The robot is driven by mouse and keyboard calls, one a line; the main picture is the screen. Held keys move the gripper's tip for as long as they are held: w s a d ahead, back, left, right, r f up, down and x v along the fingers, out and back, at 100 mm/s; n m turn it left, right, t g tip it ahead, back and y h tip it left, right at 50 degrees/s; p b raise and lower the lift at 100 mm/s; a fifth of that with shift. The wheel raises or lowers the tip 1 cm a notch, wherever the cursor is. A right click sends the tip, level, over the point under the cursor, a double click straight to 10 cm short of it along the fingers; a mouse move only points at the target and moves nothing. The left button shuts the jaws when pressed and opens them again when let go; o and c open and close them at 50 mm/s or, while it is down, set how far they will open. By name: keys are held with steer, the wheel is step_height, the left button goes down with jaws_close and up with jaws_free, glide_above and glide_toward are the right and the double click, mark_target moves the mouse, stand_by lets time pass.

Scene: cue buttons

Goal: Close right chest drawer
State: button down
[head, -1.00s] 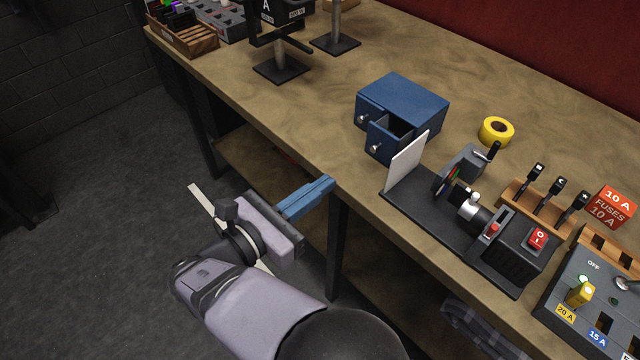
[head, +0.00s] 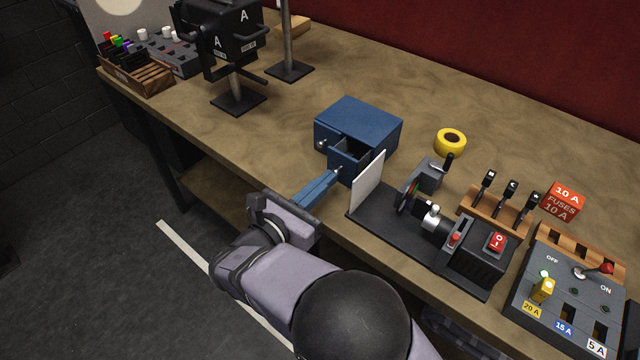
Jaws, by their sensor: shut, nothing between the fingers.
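The blue chest (head: 360,120) stands on the workbench near its front edge. Its right drawer (head: 350,158) is pulled out, with its open top showing; its left drawer (head: 325,137) looks flush with the chest front. My gripper (head: 338,172) is shut and empty, its blue fingers pointing up and right. The fingertips are right at the front of the open right drawer, by its knob. I cannot tell whether they touch it.
A white upright panel (head: 368,181) on a dark machine base (head: 400,235) stands close to the right of the open drawer. A yellow tape roll (head: 450,142) lies right of the chest. Left of the chest, the bench (head: 285,110) is clear up to the black lamp stand (head: 238,102).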

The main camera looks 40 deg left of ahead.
mark_target(342, 164)
steer(key=w, duration=0.5)
steer(key=shift+w, duration=0.1)
steer(key=shift+w+r, duration=0.15)
steer(key=shift+r, duration=0.1)
stand_by(0.3)
steer(key=shift+s, duration=0.5)
steer(key=s+b, duration=0.1)
steer(key=s, duration=1.2)
steer(key=shift+s+d+r, duration=0.2)
steer(key=shift+d+r, duration=0.15)
steer(key=shift+r, duration=0.05)
